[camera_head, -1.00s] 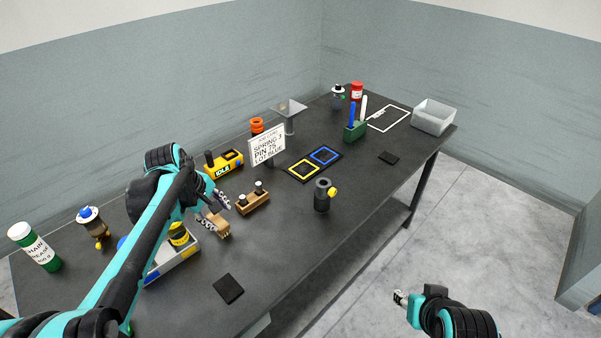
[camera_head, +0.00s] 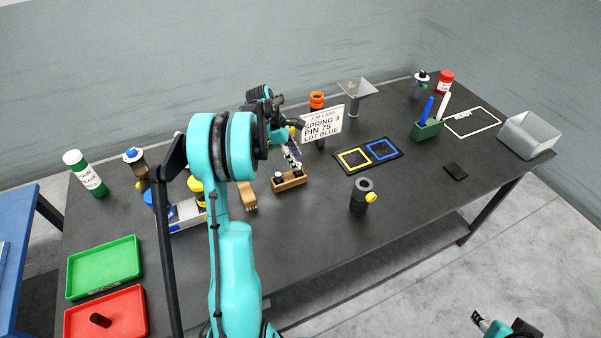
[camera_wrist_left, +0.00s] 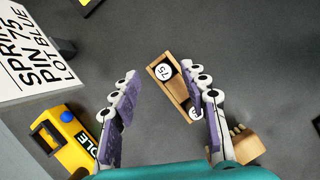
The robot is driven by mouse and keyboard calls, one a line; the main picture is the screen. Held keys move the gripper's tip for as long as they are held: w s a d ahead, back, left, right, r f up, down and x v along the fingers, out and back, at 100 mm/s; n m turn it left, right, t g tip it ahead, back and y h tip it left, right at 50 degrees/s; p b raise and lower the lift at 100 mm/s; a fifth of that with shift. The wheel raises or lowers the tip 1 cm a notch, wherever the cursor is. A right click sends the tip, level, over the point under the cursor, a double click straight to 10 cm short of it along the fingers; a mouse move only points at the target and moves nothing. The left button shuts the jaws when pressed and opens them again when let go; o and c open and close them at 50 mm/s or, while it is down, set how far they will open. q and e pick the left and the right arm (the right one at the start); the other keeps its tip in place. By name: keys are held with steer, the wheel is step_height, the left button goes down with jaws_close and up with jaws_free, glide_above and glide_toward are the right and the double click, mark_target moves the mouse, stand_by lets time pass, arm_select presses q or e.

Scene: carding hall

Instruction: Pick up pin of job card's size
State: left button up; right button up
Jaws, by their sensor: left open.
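The job card (camera_head: 323,122) stands on the table and reads SPRING 3, PIN 75, LOT BLUE; it also shows in the left wrist view (camera_wrist_left: 38,48). A small wooden rack (camera_head: 290,182) holds pins with round white tops. In the left wrist view, the pin marked 75 (camera_wrist_left: 164,72) sits at the rack's far end. A second pin top (camera_wrist_left: 195,114) is partly hidden by my right-hand finger, its number unreadable. My left gripper (camera_head: 292,160) is open and empty above the rack, its fingertips near the 75 pin (camera_wrist_left: 158,74). My right gripper (camera_head: 484,322) is low at the right, away from the table.
A yellow device (camera_wrist_left: 60,145) stands beside the rack, and a wooden brush (camera_head: 247,196) lies on its other side. Green (camera_head: 104,268) and red (camera_head: 130,312) trays lie at front left.

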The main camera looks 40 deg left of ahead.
mark_target(298, 172)
arm_select(q)
steer(key=x, duration=0.2)
steer(key=b+x, duration=0.1)
steer(key=x, duration=0.1)
steer(key=shift+s, duration=0.25)
jaws_close()
steer(key=shift+r, duration=0.1)
